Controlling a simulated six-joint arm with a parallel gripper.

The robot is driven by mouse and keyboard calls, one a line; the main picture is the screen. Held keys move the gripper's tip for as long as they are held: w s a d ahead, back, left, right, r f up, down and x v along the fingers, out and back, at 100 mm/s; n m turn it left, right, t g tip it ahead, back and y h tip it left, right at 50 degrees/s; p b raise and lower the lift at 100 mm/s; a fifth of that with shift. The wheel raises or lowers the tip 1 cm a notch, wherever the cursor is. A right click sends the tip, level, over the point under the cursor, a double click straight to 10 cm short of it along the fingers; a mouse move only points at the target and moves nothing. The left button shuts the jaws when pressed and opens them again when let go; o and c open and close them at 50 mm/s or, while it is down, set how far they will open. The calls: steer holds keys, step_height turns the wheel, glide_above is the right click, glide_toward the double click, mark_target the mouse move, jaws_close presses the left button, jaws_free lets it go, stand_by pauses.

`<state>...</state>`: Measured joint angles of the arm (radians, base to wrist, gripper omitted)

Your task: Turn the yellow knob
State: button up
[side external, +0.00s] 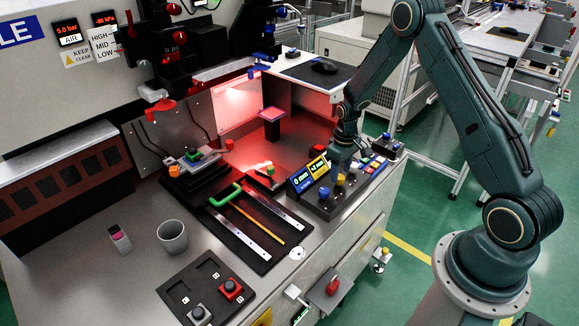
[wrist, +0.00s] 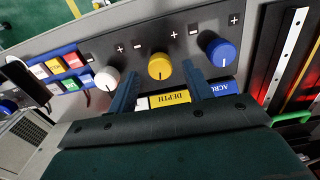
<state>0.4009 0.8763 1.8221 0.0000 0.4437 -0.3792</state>
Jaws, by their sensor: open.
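The yellow knob (wrist: 160,66) sits on a dark control panel (wrist: 138,25), with a short dark pointer line on its face. In the side external view the yellow knob (side external: 340,180) is just below my gripper (side external: 338,160). In the wrist view my gripper (wrist: 158,84) is open, with one blue finger to the left and one to the right, slightly below the knob in the picture. Nothing is between the fingers except a view of the panel and a yellow DEPTH label (wrist: 168,99). I cannot tell whether the fingertips touch the panel.
A white knob (wrist: 107,80) is close left of the yellow one and a blue knob (wrist: 216,47) is to its right. Coloured buttons (wrist: 66,66) lie further left. A black tray (side external: 236,241) with metal strips and a green-handled tool lies beside the panel.

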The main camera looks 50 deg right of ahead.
steer(key=shift+f, duration=1.05)
steer(key=c, duration=1)
steer(key=shift+o, duration=0.2)
steer(key=shift+m, duration=2.5)
steer(key=o, duration=1)
steer(key=shift+c, duration=0.2)
